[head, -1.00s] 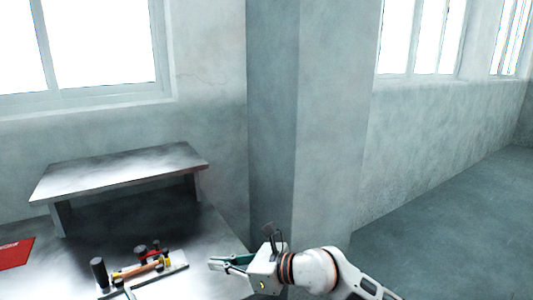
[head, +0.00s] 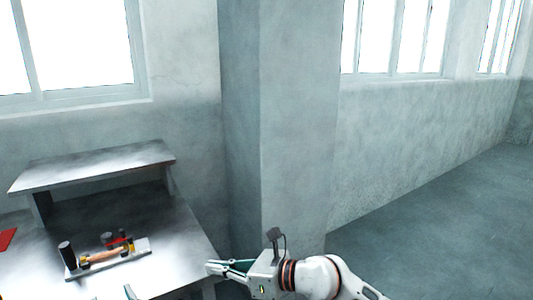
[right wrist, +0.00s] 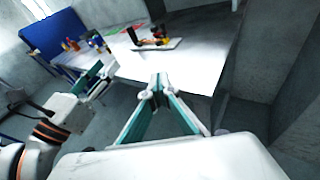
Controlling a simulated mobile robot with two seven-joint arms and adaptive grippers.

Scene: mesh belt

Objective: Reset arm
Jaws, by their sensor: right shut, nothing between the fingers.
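My right gripper (head: 212,267) is shut and empty, beside the right edge of the metal table (head: 170,225) in the head view. In the right wrist view its two teal fingers (right wrist: 159,88) meet at the tips in front of the table edge, with nothing between them. A small part of my left gripper (head: 130,293) shows at the bottom edge of the head view.
A tray (head: 75,273) with several tools lies on the table. A raised metal shelf (head: 95,165) stands behind it, and a red flat item (head: 7,239) lies at the left. A concrete pillar (head: 290,140) rises beyond the table. Open floor (head: 440,240) lies to the right.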

